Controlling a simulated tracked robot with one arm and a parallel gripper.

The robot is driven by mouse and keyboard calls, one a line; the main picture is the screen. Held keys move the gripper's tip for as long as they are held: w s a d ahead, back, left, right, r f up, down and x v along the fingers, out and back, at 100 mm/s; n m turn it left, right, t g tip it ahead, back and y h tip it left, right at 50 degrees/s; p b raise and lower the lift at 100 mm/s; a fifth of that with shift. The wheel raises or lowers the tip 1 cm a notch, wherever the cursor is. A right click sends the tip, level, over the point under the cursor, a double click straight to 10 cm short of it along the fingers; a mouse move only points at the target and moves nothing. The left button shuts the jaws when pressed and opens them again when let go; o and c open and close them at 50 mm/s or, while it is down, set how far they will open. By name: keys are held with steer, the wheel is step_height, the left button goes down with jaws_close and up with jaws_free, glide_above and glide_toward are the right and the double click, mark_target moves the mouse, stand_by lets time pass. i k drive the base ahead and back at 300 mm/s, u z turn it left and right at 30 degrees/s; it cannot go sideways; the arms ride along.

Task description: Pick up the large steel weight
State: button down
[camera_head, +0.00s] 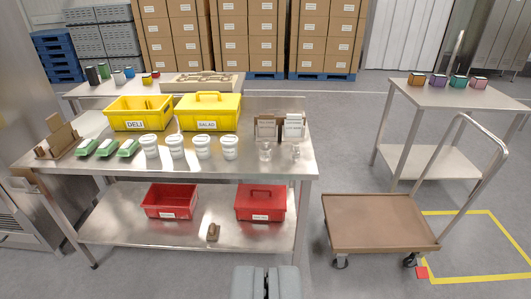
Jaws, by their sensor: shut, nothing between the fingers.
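I cannot make out a large steel weight for certain in this view. A small brown and dark object (213,232) lies on the lower shelf of the steel table, too small to identify. Two small clear or shiny pieces, one on the left (264,152) and one on the right (297,152), stand near the table's right end. They look like glass, but I cannot tell. My gripper (266,269) shows at the bottom centre, shut and empty, apart from the table and its shelf.
The steel table (200,163) bears a yellow DELI bin (140,113), a yellow SALAD box (209,113), white tubs and green trays. Red boxes (170,201) stand on its lower shelf (130,232). A brown cart (378,223) stands right. Grey floor is open between them.

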mark_target(264, 150)
steer(key=u, duration=0.05)
steer(key=i, duration=2.35)
steer(key=z, duration=0.1)
